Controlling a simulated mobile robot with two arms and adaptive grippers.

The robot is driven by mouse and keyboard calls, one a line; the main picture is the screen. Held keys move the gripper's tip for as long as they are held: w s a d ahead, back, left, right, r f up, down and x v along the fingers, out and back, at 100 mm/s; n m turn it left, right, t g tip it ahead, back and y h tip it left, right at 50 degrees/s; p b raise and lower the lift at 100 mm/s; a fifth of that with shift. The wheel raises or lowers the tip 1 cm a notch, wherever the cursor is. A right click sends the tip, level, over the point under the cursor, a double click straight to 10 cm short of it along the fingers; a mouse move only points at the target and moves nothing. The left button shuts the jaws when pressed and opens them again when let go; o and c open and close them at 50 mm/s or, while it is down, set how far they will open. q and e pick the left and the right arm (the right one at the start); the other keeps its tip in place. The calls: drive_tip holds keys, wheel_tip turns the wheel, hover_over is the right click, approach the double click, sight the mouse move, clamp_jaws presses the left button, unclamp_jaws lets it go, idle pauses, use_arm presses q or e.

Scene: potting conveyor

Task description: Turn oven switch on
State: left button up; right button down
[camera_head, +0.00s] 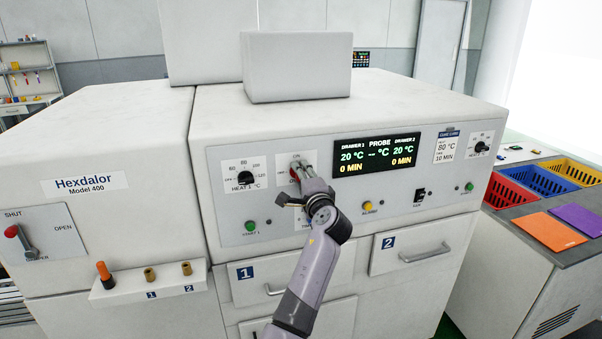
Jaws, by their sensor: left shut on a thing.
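The oven is a large white cabinet with a grey control panel (232,208) on its front. The oven switch (294,173) shows a bit of red on a small white plate on that panel, left of the black display. My left gripper (301,174) is at the switch, shut on it. The gripper and wrist hide most of the switch, so its exact position cannot be told. My right gripper is not in view.
The display (377,153) is lit, reading 20 °C and 0 MIN for both drawers. The HEAT 1 dial (245,177) is left of the switch. A green START 1 button (250,226) and drawer 1's handle (273,290) are below.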

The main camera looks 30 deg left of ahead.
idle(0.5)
use_arm(q)
drive_tip(key=o, duration=1.2)
drive_tip(key=shift+d, duration=0.1)
drive_tip(key=shift+c, duration=0.2)
drive_tip(key=v, duration=1.2)
drive_tip(key=shift+f, duration=0.15)
